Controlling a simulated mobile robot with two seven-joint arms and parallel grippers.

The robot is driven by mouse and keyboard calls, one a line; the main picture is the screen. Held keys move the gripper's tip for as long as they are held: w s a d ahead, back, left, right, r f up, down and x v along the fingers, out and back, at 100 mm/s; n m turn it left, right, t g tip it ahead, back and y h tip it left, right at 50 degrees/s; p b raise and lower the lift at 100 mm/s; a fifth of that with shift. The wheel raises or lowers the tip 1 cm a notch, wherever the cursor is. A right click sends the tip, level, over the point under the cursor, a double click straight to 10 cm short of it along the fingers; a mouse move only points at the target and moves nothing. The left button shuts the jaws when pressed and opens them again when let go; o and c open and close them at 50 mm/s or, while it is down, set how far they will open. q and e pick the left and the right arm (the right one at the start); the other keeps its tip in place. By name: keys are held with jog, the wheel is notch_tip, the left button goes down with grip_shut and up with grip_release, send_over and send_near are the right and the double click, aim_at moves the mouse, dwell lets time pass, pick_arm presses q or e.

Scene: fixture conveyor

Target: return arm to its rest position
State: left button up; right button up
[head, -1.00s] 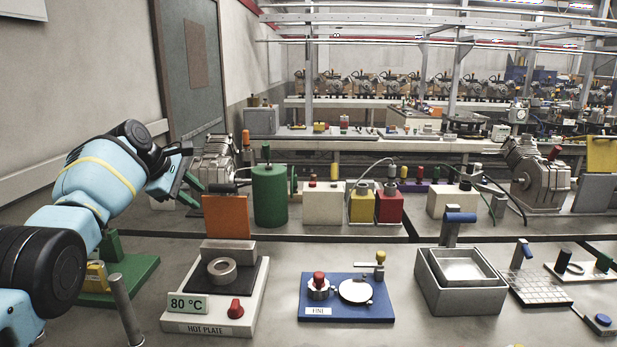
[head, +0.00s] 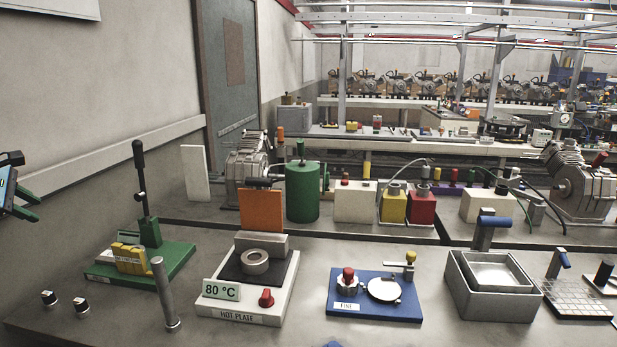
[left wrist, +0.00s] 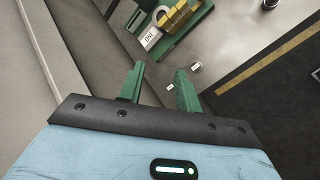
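My left gripper (head: 34,206) shows at the left edge of the head view, its green fingers apart and nothing between them. It hangs in the air, left of the green-based lever press (head: 178,270) and clear of it. In the left wrist view the two fingers (left wrist: 159,70) are spread with a gap between them. The press base with yellow blocks (left wrist: 178,20) appears beyond the fingertips, apart from them. Most of my left arm is outside the head view. My right gripper is not in view.
A grey post (head: 165,295) stands beside the press. Two small knobs (head: 80,304) sit at the front left of the bench. The hot plate (head: 247,312), blue fixture (head: 385,311) and grey bin (head: 495,302) stand to the right. A wall (head: 100,90) rises behind.

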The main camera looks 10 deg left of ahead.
pick_arm(q)
jog(key=s+a+n+y, duration=0.1)
jog(key=s+a+n, duration=0.1)
jog(key=s+a, duration=0.5)
notch_tip(320, 180, down, 12)
jog(key=w+a+m+g+y, duration=0.1)
jog(key=a+m+g+y, duration=0.1)
jog(key=m+y, duration=0.45)
jog(key=s+d+f+m+t, duration=0.1)
jog(key=s+d+f+m, duration=0.1)
jog(key=d+f+m, duration=0.65)
jog(key=s+d+f+m+t, duration=0.25)
jog(key=d+f+m, duration=0.35)
jog(key=f+m, duration=0.5)
jog(key=s+d+f+m+g+h, duration=0.1)
jog(key=s+d+f+m+h, duration=0.4)
jog(key=s+d, duration=0.7)
jog(key=s+d+f+m+h, duration=0.4)
jog(key=s+d+f+m, duration=0.2)
jog(key=s+d+f, duration=0.5)
jog(key=s+d+n+t, duration=0.1)
jog(key=d+n, duration=0.8)
jog(key=d, duration=1.2)
jog(key=shift+s+d, duration=0.15)
jog(key=shift+s, duration=0.25)
